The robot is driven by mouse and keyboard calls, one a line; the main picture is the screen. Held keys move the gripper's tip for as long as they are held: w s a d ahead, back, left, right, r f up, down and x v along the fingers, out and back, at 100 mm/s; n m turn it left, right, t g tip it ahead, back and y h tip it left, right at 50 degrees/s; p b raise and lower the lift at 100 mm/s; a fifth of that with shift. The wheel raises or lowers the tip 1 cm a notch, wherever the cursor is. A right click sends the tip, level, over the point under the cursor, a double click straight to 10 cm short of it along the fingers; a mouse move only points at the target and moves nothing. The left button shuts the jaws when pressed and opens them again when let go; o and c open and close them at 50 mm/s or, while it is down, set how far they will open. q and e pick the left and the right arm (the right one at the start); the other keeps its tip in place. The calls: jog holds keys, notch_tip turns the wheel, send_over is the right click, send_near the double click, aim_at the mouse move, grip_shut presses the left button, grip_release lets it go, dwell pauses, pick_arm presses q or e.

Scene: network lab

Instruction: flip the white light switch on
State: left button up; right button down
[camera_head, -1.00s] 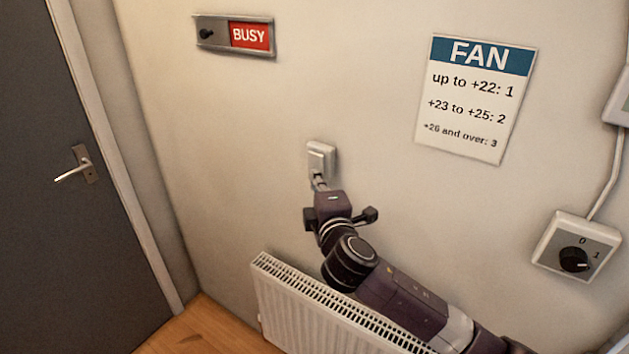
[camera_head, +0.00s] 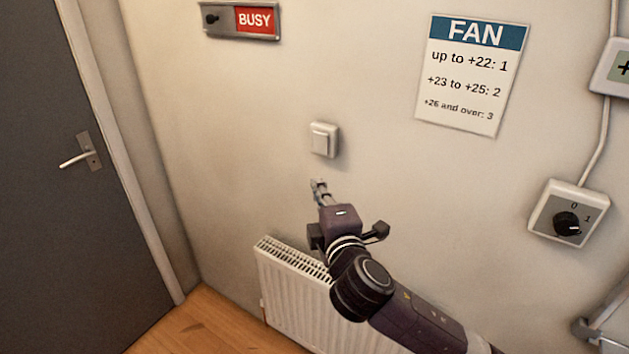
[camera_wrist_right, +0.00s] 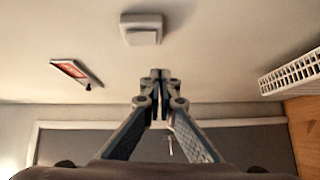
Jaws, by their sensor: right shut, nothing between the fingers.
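The white light switch (camera_head: 324,140) is a square rocker in a white frame on the beige wall, in the middle of the head view. It also shows at the top of the right wrist view (camera_wrist_right: 143,28). My right gripper (camera_head: 318,184) is just below the switch in the head view, apart from it. In the right wrist view its fingertips (camera_wrist_right: 160,76) are together with nothing between them. I cannot tell from here which way the rocker is tilted. My left gripper is not in view.
A white radiator (camera_head: 292,292) stands against the wall below my right arm. A BUSY slider sign (camera_head: 240,20), a FAN notice (camera_head: 470,75) and a rotary knob box (camera_head: 568,214) are on the wall. A grey door (camera_head: 60,200) is at left.

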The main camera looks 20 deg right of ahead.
jog(key=shift+s+a+f, duration=0.1)
jog(key=shift+s, duration=0.95)
